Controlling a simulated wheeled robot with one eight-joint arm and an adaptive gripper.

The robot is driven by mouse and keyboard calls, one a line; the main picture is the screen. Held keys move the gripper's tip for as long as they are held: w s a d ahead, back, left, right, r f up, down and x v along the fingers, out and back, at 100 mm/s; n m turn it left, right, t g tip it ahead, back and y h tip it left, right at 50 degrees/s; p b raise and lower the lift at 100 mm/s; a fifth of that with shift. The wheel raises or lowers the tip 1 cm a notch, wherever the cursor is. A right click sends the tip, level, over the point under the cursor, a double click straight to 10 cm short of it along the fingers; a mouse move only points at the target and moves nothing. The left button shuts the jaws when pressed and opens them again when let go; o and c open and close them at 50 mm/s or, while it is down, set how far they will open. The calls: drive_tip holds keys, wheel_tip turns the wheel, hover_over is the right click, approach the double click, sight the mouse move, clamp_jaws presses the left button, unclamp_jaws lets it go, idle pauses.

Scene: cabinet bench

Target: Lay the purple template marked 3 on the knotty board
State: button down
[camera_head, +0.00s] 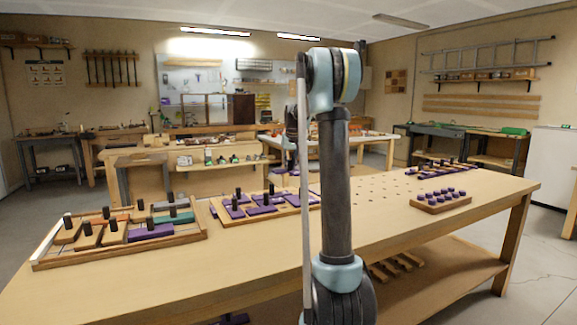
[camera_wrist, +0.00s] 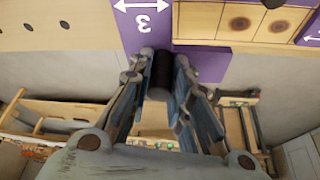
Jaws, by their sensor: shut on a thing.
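In the wrist view, my gripper (camera_wrist: 161,60) is shut on the dark upright knob of the purple template marked 3 (camera_wrist: 143,18). The 3 and a double arrow show upside down on its face. A pale wooden piece with round brown knots, the knotty board (camera_wrist: 238,22), is just right of the template. Purple also shows along the board's near edge; I cannot tell whether the template rests on anything.
On the bench (camera_head: 240,265), a framed tray (camera_head: 190,232) of knobbed pieces stands at left. A second tray (camera_head: 228,219) with purple pieces stands mid-bench, partly behind my arm. A block with purple knobs (camera_head: 428,207) is at right. The front of the bench is clear.

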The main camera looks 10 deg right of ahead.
drive_tip(key=shift+f, duration=3.4)
drive_tip(key=shift+s+f, duration=0.1)
drive_tip(key=shift+f, duration=0.95)
idle(0.9)
drive_tip(key=c, duration=1.4)
unclamp_jaws()
drive_tip(key=o, duration=0.4)
drive_tip(key=shift+r, duration=0.15)
drive_tip(key=shift+r, duration=3.9)
